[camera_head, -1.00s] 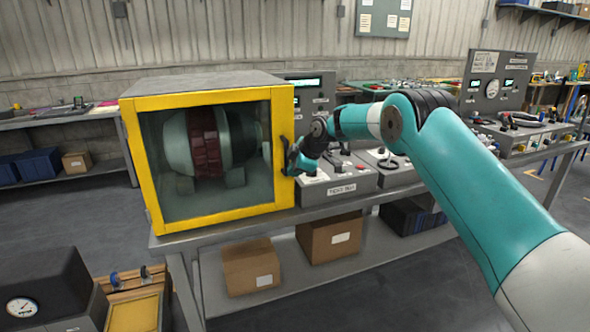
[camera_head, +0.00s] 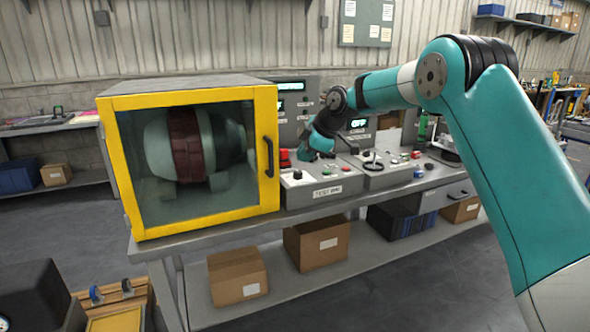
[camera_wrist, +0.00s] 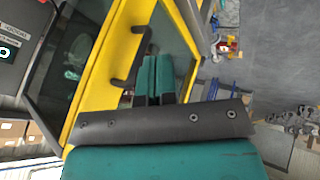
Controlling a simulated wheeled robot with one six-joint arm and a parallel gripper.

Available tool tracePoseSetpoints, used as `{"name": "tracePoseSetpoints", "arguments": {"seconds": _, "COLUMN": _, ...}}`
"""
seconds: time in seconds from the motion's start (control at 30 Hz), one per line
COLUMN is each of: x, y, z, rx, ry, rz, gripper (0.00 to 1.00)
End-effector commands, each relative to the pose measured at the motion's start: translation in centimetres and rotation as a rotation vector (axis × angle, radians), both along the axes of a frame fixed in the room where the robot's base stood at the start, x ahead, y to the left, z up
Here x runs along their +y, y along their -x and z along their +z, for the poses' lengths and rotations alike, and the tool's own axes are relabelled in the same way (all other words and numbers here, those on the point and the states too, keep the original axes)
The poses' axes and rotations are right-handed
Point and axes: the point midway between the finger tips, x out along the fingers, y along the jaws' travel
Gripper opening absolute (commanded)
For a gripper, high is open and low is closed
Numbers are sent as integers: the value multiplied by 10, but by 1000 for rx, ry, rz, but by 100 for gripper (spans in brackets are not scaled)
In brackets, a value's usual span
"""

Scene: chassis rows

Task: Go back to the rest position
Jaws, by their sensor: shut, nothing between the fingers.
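My gripper (camera_head: 306,152) is shut and empty. In the head view it is above the grey control consoles, to the right of the yellow-framed cabinet (camera_head: 188,93) and apart from its door. The cabinet door looks closed, with a dark handle (camera_head: 268,157) on its right side. Behind the glass is a grey drum (camera_head: 217,143) with a dark red band. In the wrist view the two teal fingers (camera_wrist: 155,70) lie together in front of the yellow frame (camera_wrist: 110,60), beside the handle (camera_wrist: 128,68).
The test bay console (camera_head: 325,192) and a second console with a joystick (camera_head: 373,165) stand under my arm. A red button (camera_head: 285,158) is close to my gripper. Cardboard boxes (camera_head: 237,276) sit on the bench's lower shelf. Open floor lies in front.

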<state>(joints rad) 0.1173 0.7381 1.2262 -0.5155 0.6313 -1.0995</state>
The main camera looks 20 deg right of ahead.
Motion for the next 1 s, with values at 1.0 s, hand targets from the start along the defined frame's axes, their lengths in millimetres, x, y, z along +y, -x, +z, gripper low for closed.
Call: {"name": "tracePoseSetpoints", "arguments": {"seconds": 1.0, "x": 116, "y": 430, "z": 44, "rx": 691, "ry": -187, "rz": -573, "gripper": 0}}
